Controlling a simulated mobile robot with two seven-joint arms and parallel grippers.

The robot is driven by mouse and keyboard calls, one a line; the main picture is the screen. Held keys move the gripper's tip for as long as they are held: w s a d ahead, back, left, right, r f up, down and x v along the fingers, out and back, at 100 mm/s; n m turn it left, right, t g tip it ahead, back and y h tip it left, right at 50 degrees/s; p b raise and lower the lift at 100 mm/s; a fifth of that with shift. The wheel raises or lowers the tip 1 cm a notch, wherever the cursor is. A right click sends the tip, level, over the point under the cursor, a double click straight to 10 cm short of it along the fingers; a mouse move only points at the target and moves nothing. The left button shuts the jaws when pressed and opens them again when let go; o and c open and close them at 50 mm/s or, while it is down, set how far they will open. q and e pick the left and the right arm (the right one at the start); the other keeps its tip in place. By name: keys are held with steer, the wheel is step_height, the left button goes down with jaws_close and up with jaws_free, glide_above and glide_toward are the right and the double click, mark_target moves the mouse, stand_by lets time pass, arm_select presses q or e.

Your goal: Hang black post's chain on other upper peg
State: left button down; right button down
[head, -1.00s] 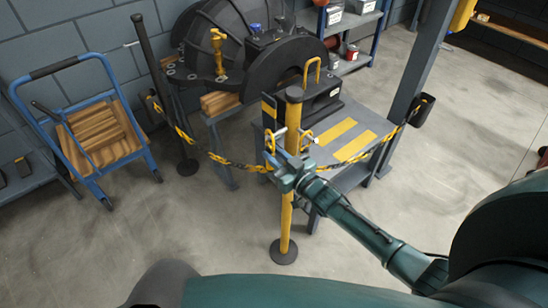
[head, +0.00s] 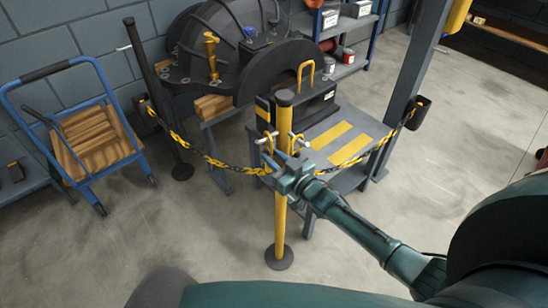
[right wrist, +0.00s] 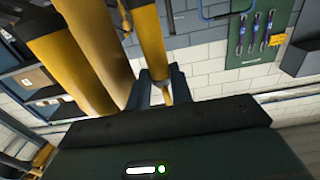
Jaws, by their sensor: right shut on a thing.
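The black post (head: 155,80) stands at the left, with a peg near its top. Its yellow-and-black chain (head: 212,161) sags across to the yellow post (head: 281,215). The yellow post has pale upper pegs near its top, a left peg (head: 267,136) and a right peg (head: 301,142), with yellow hooks beside them. My right gripper (head: 277,165) is at the yellow post, just below the pegs. It is shut on a yellow hook (head: 266,148), apparently the end of the black post's chain. In the right wrist view a yellow piece (right wrist: 150,45) runs between the fingers. My left gripper is out of view.
A second chain (head: 355,158) runs from the yellow post to a holder on the grey column (head: 405,85). A blue cart (head: 85,130) is at left. Floor in front is clear.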

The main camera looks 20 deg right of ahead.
steer(key=c, duration=1.2)
jaws_free()
steer(key=shift+o, duration=0.2)
steer(key=v, duration=1.3)
steer(key=s+a+f+g+h+p, duration=0.2)
steer(key=s+a+g, duration=0.4)
steer(key=s+a, duration=0.4)
steer(key=s, duration=0.4)
steer(key=shift+m, duration=0.4)
steer(key=shift+s+a+f, duration=0.1)
steer(key=shift+a, duration=0.05)
